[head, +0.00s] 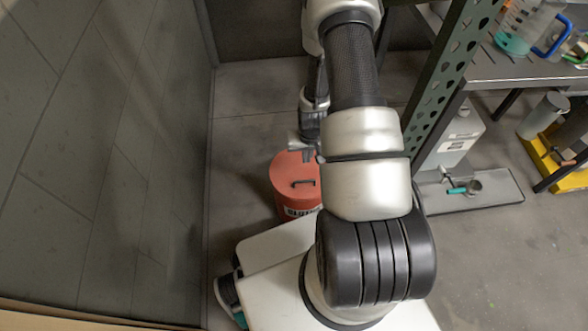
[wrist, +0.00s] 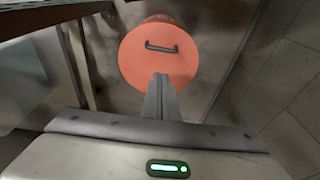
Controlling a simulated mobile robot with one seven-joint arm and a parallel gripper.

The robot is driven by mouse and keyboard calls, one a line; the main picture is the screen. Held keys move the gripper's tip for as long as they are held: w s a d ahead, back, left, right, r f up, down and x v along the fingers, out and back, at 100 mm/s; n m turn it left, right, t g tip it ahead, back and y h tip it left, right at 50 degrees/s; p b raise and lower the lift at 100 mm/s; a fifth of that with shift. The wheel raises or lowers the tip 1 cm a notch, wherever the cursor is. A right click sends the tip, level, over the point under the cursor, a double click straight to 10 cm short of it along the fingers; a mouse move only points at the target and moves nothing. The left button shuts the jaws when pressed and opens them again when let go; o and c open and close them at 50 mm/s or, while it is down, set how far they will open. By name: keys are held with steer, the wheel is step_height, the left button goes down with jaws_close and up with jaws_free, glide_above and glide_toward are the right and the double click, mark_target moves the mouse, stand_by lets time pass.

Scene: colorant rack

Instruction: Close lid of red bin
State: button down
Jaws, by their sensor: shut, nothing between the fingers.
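The red bin (head: 292,204) stands on the floor just in front of my base, partly hidden by my arm in the head view. Its red lid (head: 290,167) lies flat across the top, with a dark handle (head: 303,183) on it. In the wrist view the round lid (wrist: 140,70) and its handle (wrist: 161,47) show from above. My gripper (wrist: 161,78) is shut and empty, its fingertips over the near part of the lid. In the head view my gripper (head: 307,155) is at the lid's far edge. I cannot tell whether the fingertips touch the lid.
A grey wall (head: 110,150) stands to the left in the head view. A perforated metal post (head: 445,85) and a workbench (head: 520,68) are on the right. A low tray (head: 500,188) and a yellow item (head: 548,168) are at the right. Floor is open between wall and bin.

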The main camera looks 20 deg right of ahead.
steer(key=b, duration=0.4)
glide_toward(305, 181)
steer(key=f, duration=0.1)
steer(key=w+f, duration=0.1)
steer(key=f, duration=0.1)
steer(key=w+f, duration=0.1)
steer(key=f, duration=0.1)
steer(key=shift+w+d, duration=0.15)
steer(key=shift+d, duration=0.1)
steer(key=shift+f, duration=0.45)
